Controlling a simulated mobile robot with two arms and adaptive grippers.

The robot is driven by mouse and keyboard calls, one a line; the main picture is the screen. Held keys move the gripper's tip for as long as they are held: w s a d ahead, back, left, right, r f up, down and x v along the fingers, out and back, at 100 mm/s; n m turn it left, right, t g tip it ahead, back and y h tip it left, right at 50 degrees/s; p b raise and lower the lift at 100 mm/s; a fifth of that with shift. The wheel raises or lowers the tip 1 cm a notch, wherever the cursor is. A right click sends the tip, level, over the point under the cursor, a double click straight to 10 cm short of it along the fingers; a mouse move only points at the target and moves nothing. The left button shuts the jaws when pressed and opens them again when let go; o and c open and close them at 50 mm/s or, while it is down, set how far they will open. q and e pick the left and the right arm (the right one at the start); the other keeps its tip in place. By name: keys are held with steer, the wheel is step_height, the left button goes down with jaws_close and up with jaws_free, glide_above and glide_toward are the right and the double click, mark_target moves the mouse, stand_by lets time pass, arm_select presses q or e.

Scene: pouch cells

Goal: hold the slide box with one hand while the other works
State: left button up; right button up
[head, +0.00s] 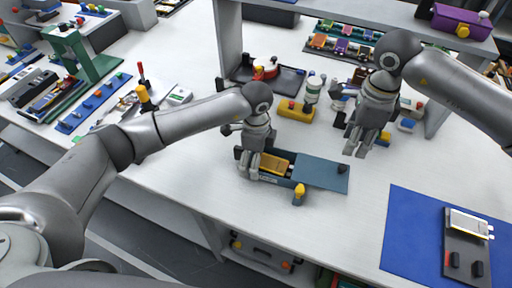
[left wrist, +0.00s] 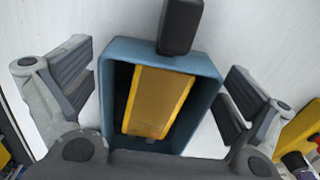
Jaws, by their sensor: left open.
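The slide box (head: 318,174) is blue-grey and lies on the white table. Its left part is an open well with a yellow-orange piece (head: 278,163) inside, and a dark knob (head: 342,168) stands at its right end. My left gripper (head: 250,172) is over the box's left end. In the left wrist view, its open fingers (left wrist: 160,98) stand on either side of the box (left wrist: 208,68), with gaps visible. The yellow piece (left wrist: 157,100) and black knob (left wrist: 181,25) also show there. My right gripper (head: 362,150) hangs above the table, behind and right of the box; its finger opening is unclear.
A small yellow object (head: 299,194) stands at the box's front edge. A blue mat (head: 410,235) at the right bears a dark fixture (head: 466,262) with a silver pouch cell (head: 470,222). A yellow block (head: 296,110) sits behind the box. Table between box and mat is clear.

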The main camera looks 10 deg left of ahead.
arm_select(q)
steer(key=shift+f, duration=0.35)
steer(key=shift+c, duration=0.3)
steer(key=c, duration=1)
arm_select(e)
steer(key=shift+c, duration=0.3)
